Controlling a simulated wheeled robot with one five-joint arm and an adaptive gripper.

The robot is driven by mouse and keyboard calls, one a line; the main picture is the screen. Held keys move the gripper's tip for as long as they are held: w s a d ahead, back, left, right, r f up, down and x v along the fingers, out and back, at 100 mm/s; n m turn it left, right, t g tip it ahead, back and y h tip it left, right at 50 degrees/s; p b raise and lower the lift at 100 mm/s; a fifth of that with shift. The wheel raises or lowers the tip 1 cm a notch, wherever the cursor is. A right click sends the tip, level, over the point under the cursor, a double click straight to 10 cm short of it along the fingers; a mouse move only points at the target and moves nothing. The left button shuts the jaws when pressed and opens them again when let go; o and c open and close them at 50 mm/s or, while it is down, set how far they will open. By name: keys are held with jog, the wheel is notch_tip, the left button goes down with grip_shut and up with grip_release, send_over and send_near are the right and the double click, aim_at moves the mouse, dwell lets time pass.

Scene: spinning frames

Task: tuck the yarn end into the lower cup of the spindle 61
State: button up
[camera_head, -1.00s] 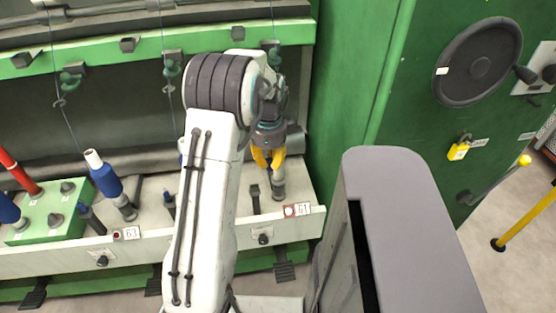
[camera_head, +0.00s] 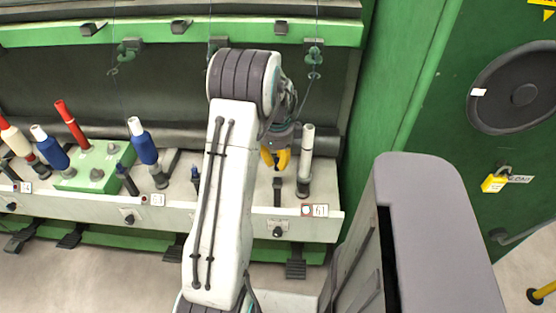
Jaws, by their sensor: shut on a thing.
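Spindle 61 (camera_head: 305,160) stands upright with a bare pale tube, behind the white number plate 61 (camera_head: 319,211). Its dark lower cup (camera_head: 303,187) is at the foot of the tube, on the rail. My gripper (camera_head: 275,165) has yellow fingers pointing down, just left of the tube and above the level of the cup. They are shut on the yarn end, which is too thin to make out between them. The yarn (camera_head: 306,95) runs down from the green guide (camera_head: 314,58) towards my gripper, and its lower part is lost behind my arm.
Left of my arm stand blue bobbins (camera_head: 143,142) and a green block (camera_head: 97,170) with a red tube. A dark post (camera_head: 277,190) stands left of spindle 61. The green machine cabinet (camera_head: 440,110) bounds the right side.

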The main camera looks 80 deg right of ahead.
aim_at(277, 170)
jog(key=shift+f+b, duration=2.1)
jog(key=shift+f, duration=0.95)
jog(key=o, duration=0.8)
jog(key=shift+r, duration=0.1)
notch_tip(277, 170, up, 12)
jog(key=shift+f, duration=0.1)
